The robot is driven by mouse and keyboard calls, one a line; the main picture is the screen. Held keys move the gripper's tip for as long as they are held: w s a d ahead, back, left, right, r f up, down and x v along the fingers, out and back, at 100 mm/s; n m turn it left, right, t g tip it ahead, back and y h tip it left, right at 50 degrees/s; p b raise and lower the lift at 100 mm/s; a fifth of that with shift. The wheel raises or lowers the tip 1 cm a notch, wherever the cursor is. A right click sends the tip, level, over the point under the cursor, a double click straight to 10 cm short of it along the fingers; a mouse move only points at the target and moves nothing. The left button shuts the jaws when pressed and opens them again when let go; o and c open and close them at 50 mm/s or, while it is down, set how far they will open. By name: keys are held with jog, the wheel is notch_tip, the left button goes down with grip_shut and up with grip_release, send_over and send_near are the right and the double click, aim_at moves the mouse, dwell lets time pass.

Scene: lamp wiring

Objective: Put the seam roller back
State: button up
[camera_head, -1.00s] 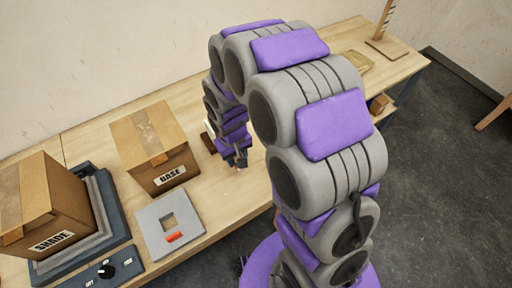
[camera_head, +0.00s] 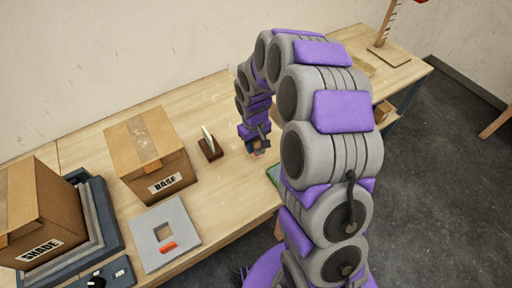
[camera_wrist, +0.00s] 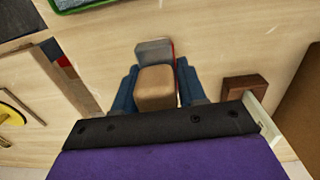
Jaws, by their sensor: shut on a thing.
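My gripper (camera_wrist: 157,88) is shut on what looks like the seam roller. In the wrist view its tan wooden handle end (camera_wrist: 155,90) sits between the two blue fingers, with a grey part (camera_wrist: 153,50) and a thin red edge beyond. In the head view my gripper (camera_head: 258,149) is over the bench, right of a small dark brown block (camera_head: 210,152) with a pale upright piece in it. The roller is mostly hidden there. The block also shows in the wrist view (camera_wrist: 243,88), right of my gripper and apart from it. I cannot tell the roller's height above the bench.
The BASE box (camera_head: 150,155) stands left of the brown block. A grey plate (camera_head: 180,215) with a square hole and a red piece lies in front. The SHADE box (camera_head: 40,210) is at far left. A green-edged item (camera_wrist: 85,4) lies nearby. Bare bench lies around my gripper.

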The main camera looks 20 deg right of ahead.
aim_at(256, 146)
jog(key=shift+w+d, duration=0.65)
jog(key=shift+w, duration=0.05)
jog(key=f, duration=0.2)
jog(key=a+f+b, duration=0.1)
jog(key=shift+f, duration=0.4)
jog(key=shift+s+d+r, duration=0.1)
jog(key=shift+d, duration=0.15)
jog(key=o, duration=1.1)
